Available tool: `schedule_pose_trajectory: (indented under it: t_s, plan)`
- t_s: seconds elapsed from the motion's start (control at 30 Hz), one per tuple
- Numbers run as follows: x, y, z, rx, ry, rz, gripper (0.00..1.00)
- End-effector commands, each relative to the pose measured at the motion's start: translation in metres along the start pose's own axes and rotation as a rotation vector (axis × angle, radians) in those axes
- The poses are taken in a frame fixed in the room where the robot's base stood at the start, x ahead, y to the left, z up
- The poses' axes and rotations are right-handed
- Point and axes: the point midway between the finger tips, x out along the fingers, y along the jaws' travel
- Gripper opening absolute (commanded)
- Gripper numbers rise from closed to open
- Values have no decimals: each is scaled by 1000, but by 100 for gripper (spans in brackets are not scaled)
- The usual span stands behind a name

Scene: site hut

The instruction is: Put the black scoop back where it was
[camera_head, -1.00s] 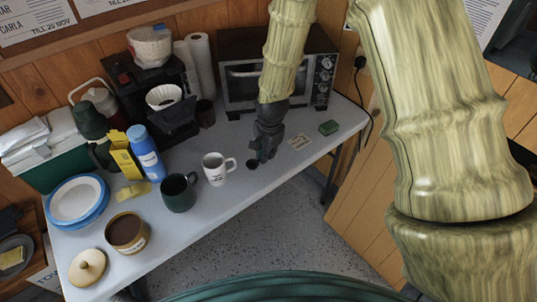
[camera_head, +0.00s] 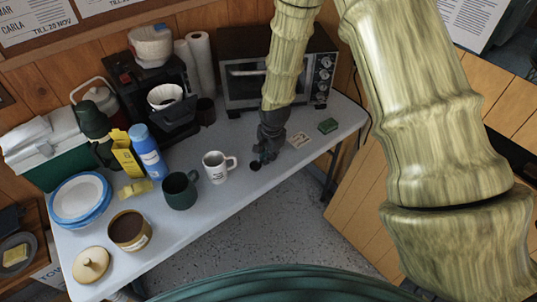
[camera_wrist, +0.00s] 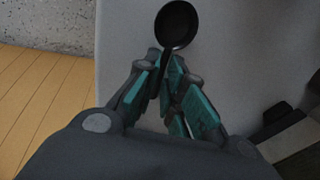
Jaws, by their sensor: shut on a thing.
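The black scoop shows in the wrist view (camera_wrist: 177,24) with its round bowl pointing away from my gripper (camera_wrist: 168,66). The gripper is shut on the scoop's handle, and the fingers hide part of it. In the head view the scoop's bowl (camera_head: 255,166) is a small dark spot at the tip of my gripper (camera_head: 264,157), low over the table near its front edge. I cannot tell whether the scoop touches the table. A white mug (camera_head: 215,168) stands just left of it.
On the white table (camera_head: 225,205) stand a dark green mug (camera_head: 180,192), an open brown-filled tub (camera_head: 130,231), its lid (camera_head: 91,265), and a blue bottle (camera_head: 146,152). A card (camera_head: 299,140) and green sponge (camera_head: 328,126) lie right. A toaster oven (camera_head: 250,75) stands behind.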

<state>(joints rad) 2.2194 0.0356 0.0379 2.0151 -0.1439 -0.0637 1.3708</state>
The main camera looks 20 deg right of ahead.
Motion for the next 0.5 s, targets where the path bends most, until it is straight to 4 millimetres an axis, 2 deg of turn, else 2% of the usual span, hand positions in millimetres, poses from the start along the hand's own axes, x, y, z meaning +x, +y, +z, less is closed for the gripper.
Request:
schedule_pose_trajectory:
  t_s: [0.07, 0.1, 0.2, 0.5]
  plan:
    - [2, 0, 0, 0, 0, 0, 0]
    - [2, 0, 0, 0, 0, 0, 16]
    - [2, 0, 0, 0, 0, 0, 33]
    - [1, 0, 0, 0, 0, 0, 33]
